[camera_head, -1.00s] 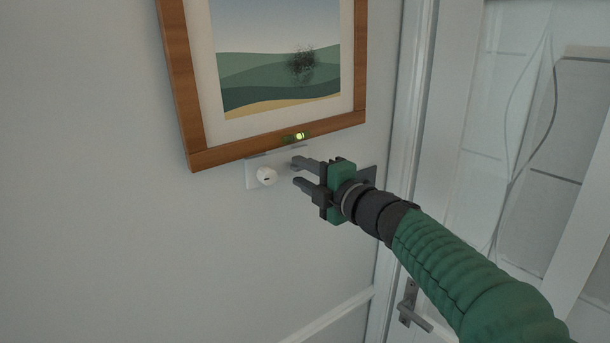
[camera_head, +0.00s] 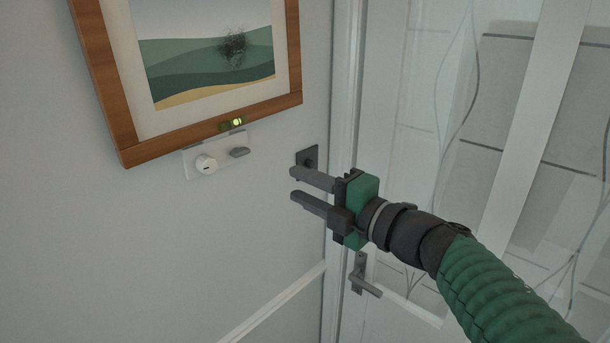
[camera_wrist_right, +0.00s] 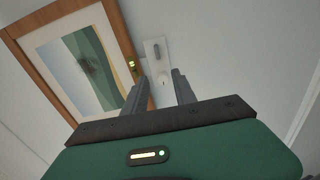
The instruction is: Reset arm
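My right gripper (camera_head: 312,190) is on the right of the middle in the head view, at the end of my green arm. Its two grey fingers are apart with nothing between them. It is to the right of a white wall plate (camera_head: 216,155) with a round white knob and a grey lever, clear of it. In the right wrist view the fingers of the gripper (camera_wrist_right: 155,90) are also spread, and the white plate (camera_wrist_right: 154,50) shows beyond them. My left gripper is not in view.
A wood-framed picture (camera_head: 121,120) hangs tilted above the plate, with a small green level (camera_head: 231,125) at its lower edge. A dark square plate (camera_head: 307,156) is on the wall behind my fingers. A white door (camera_head: 420,150) with a grey handle (camera_head: 362,280) stands at the right.

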